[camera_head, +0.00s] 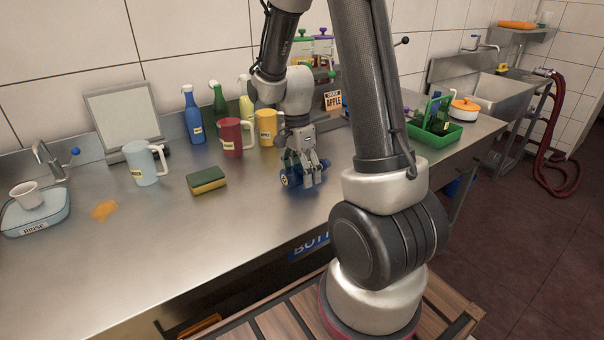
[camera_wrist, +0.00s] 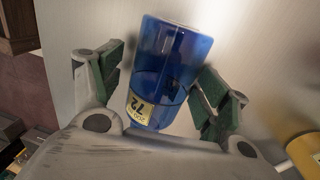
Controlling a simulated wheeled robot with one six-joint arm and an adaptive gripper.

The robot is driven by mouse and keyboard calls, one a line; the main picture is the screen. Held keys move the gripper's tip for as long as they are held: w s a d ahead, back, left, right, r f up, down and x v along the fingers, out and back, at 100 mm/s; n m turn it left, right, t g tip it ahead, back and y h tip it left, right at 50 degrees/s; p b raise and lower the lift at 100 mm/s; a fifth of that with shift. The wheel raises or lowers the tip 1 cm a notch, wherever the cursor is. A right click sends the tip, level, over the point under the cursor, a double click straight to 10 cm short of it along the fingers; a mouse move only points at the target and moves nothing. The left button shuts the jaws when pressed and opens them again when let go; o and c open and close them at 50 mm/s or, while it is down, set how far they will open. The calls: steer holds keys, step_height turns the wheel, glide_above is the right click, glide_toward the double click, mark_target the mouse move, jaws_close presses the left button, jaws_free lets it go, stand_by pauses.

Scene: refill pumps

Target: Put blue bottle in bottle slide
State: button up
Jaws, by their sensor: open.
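A blue bottle (camera_head: 194,115) with a yellow label stands upright at the back of the steel counter. Another blue vessel (camera_head: 290,179) is at my gripper (camera_head: 312,181), partly hidden by the fingers; I cannot tell if it is a bottle or a mug. In the wrist view this blue see-through vessel (camera_wrist: 172,68), with a yellow label, lies between the two spread, green-padded fingers of my gripper (camera_wrist: 160,95). The fingers are open, with gaps on both sides. A blue sign (camera_head: 308,247) starting "BOTT" shows below the counter's front edge, partly hidden by my arm.
A green and yellow sponge (camera_head: 206,180), a red mug (camera_head: 231,137) and a yellow mug (camera_head: 266,127) stand left of my gripper. A pale blue mug (camera_head: 142,163) is farther left. A green crate (camera_head: 434,139) with bottles stands right.

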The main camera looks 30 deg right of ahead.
steer(key=c, duration=1.3)
